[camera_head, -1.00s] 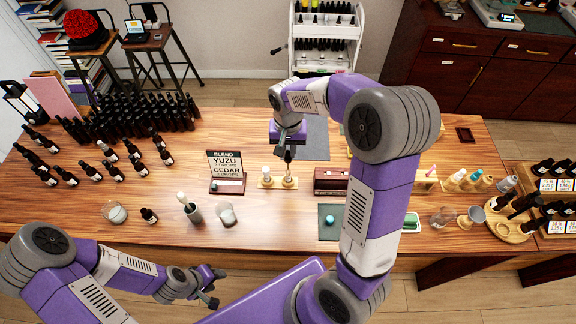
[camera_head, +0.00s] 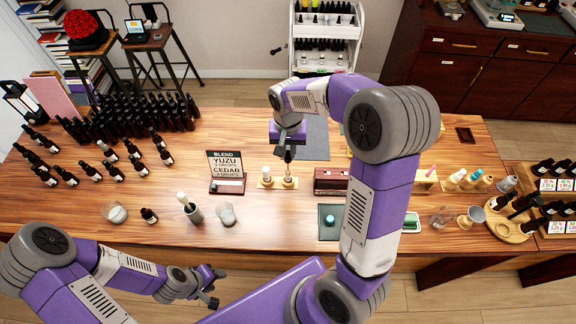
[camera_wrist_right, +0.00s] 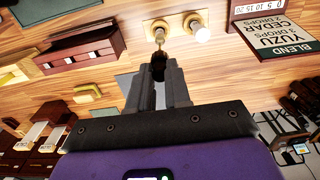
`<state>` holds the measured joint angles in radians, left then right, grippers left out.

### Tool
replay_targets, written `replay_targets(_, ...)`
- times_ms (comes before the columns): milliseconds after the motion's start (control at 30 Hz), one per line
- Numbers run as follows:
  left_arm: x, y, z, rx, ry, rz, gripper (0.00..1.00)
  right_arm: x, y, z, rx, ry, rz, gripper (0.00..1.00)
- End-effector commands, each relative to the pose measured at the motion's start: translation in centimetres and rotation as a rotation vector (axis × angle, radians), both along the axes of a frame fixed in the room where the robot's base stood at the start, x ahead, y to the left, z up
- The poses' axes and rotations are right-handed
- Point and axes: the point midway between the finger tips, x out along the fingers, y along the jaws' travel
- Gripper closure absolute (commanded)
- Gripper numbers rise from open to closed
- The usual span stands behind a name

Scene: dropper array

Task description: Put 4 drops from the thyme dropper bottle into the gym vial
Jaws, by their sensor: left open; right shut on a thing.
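My right gripper (camera_head: 289,150) is shut on a dark dropper piece, which also shows between the fingers in the right wrist view (camera_wrist_right: 158,66). It holds this piece tip down, just above one vial (camera_head: 288,182) in a small pale wooden stand (camera_head: 278,187). In the right wrist view the tip appears over that vial's mouth (camera_wrist_right: 160,27); whether they touch is unclear. A second, white-topped vial (camera_head: 266,175) stands beside it. I cannot read which vial is gym, nor find a legible thyme label. My left gripper (camera_head: 209,290) is open and empty in front of the table's front edge.
A blend sign (camera_head: 226,165) stands left of the stand and a red-brown box (camera_head: 331,180) right of it. Many dark bottles (camera_head: 150,112) fill the back left.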

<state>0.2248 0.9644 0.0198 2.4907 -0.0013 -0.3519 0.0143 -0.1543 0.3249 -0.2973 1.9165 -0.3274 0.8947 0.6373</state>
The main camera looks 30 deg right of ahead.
Motion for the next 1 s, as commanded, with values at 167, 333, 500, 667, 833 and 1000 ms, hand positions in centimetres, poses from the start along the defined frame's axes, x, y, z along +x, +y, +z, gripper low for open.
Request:
replay_targets(167, 0.0, 0.0, 0.0, 0.0, 0.0, 0.0, 0.53, 0.0, 0.0, 0.0, 0.0, 0.0, 0.0, 0.91)
replay_targets(333, 0.0, 0.0, 0.0, 0.0, 0.0, 0.0, 0.53, 0.0, 0.0, 0.0, 0.0, 0.0, 0.0, 0.91)
replay_targets(500, 0.0, 0.0, 0.5, 0.0, 0.0, 0.0, 0.53, 0.0, 0.0, 0.6, 0.0, 0.0, 0.0, 0.91)
replay_targets(667, 0.0, 0.0, 1.6, 0.0, 0.0, 0.0, 0.53, 0.0, 0.0, 1.9, 0.0, -0.001, 0.0, 0.91)
replay_targets(833, 0.0, 0.0, 2.7, 0.0, 0.0, 0.0, 0.53, 0.0, 0.0, 3.3, -0.001, -0.001, 0.001, 0.91)
replay_targets(1000, 0.0, 0.0, 3.4, 0.0, 0.0, 0.0, 0.53, 0.0, 0.0, 4.1, 0.0, 0.0, 0.001, 0.91)
